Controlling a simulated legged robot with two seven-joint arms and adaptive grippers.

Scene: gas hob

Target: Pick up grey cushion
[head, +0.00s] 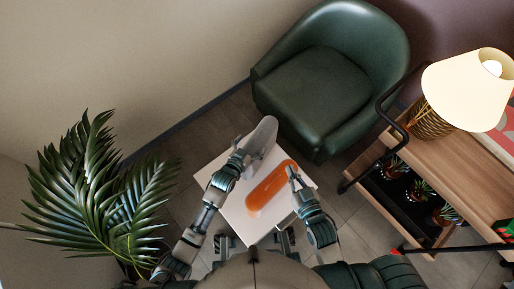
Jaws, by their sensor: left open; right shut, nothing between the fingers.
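The grey cushion (264,134) is a rounded, oblong shape at the far left part of a small white table (236,212). My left gripper (243,153) is open at the cushion's near left side. I cannot tell whether its fingers touch the cushion or are around it. The gripper hides part of the cushion's near end. An orange oblong cushion (268,188) lies on the table, to the right of and nearer than the grey one. My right gripper (291,172) is shut and empty, at the right side of the orange cushion.
A green leather armchair (322,92) stands beyond the table. A wooden shelf cart (455,160) with a lamp (468,88) and small potted plants is at the right. A large leafy plant (100,195) is at the left. Floor shows between them.

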